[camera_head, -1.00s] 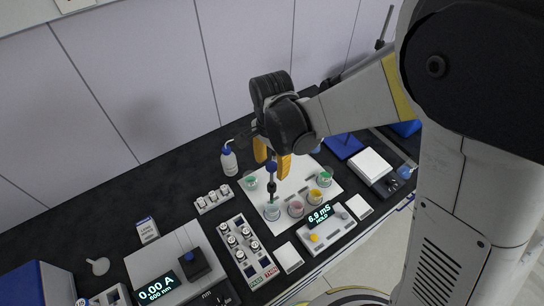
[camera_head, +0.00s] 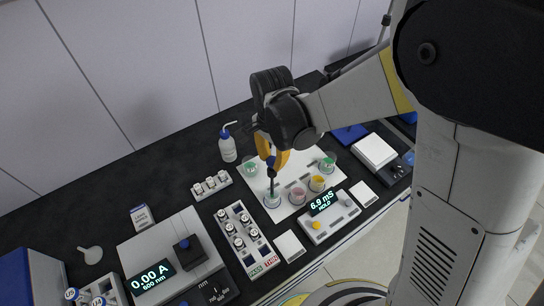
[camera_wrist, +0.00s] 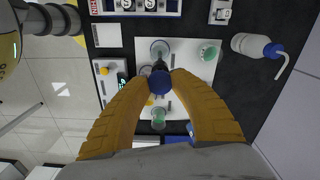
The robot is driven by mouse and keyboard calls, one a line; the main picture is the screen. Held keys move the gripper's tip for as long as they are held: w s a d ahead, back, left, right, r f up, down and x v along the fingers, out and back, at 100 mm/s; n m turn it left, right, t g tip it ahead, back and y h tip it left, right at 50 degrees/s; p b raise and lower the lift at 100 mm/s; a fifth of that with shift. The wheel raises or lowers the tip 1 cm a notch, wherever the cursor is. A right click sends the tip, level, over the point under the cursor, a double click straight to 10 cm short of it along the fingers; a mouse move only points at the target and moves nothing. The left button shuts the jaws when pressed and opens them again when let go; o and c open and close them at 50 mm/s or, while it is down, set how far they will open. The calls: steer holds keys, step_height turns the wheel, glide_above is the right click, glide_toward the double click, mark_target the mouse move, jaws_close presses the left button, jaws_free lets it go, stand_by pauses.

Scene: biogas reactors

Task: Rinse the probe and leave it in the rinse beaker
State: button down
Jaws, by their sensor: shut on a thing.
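The probe, with a blue cap (camera_head: 270,161) and a dark slim body, hangs roughly upright from my gripper (camera_head: 273,157). My gripper is shut on it near the cap; the cap also shows between the yellow fingers in the wrist view (camera_wrist: 160,83). The probe's lower end is at a clear beaker with pale bluish liquid (camera_head: 272,201) at the mat's front left; I cannot tell how deep it reaches. That beaker also shows in the wrist view (camera_wrist: 160,48). No label shows which beaker is for rinsing.
On the white mat (camera_head: 292,172) stand a pink beaker (camera_head: 298,196), a yellow one (camera_head: 317,183) and green ones (camera_head: 251,168) (camera_head: 327,165). A meter (camera_head: 322,208) reads 6.9 mS HOLD. A wash bottle (camera_head: 228,147) stands behind left. A vial rack (camera_head: 240,237) is at front left.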

step_height(320, 180, down, 2)
steer(key=shift+f+b, duration=0.15)
steer(key=shift+b, duration=0.3)
steer(key=c, duration=1.1)
jaws_free()
steer(key=shift+o, duration=0.2)
steer(key=shift+r, duration=0.2)
step_height(320, 180, up, 12)
steer(key=shift+d+f, duration=0.1)
